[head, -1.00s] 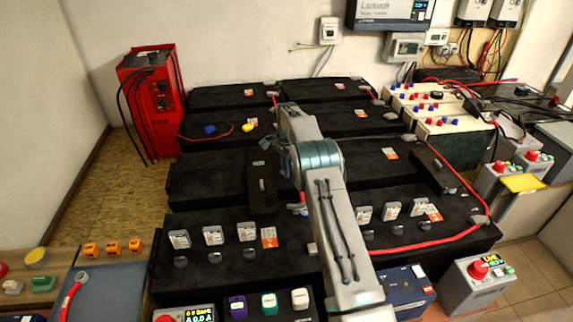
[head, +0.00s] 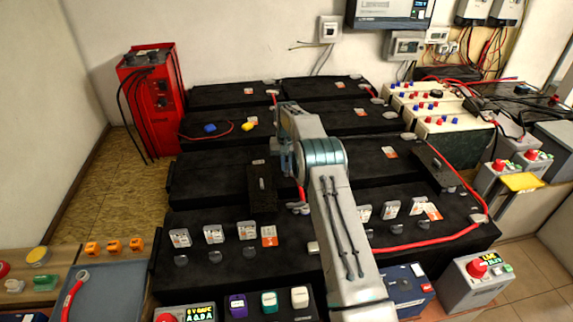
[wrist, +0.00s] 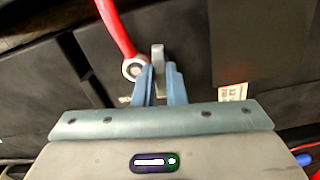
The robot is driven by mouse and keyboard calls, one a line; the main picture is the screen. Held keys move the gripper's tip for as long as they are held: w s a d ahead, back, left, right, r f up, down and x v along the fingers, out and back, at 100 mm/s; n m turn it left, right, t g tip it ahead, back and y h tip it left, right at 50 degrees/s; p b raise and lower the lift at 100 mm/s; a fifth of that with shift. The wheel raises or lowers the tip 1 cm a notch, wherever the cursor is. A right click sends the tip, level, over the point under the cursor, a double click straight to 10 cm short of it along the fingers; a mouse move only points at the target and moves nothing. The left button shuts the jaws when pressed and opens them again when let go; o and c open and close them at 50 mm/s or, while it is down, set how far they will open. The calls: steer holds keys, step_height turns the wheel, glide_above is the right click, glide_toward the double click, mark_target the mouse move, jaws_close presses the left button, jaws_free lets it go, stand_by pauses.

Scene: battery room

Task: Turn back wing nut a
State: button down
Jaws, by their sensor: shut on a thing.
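In the wrist view, the two blue fingers of my gripper (wrist: 159,85) are closed around a small upright grey metal piece (wrist: 157,56), which looks like the wing nut. Its lower part is hidden between the fingers. Just left of it is the ring lug (wrist: 133,69) of a red cable (wrist: 114,25), close beside the left finger. In the head view, my gripper (head: 286,163) points down over the black batteries, left of my forearm. The red cable end (head: 301,192) shows below it; the fingertips and the nut are not clear there.
Black battery blocks (head: 220,170) fill the middle in rows. A second red cable (head: 425,246) curves over the right side. A red charger (head: 150,105) stands at the back left. White-topped batteries (head: 455,125) stand at the back right.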

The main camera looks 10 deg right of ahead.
mark_target(287, 167)
steer(key=shift+n, duration=0.8)
steer(key=c, duration=1.5)
jaws_free()
step_height(287, 167, up, 14)
steer(key=shift+f+p, duration=0.1)
steer(key=shift+p, duration=0.35)
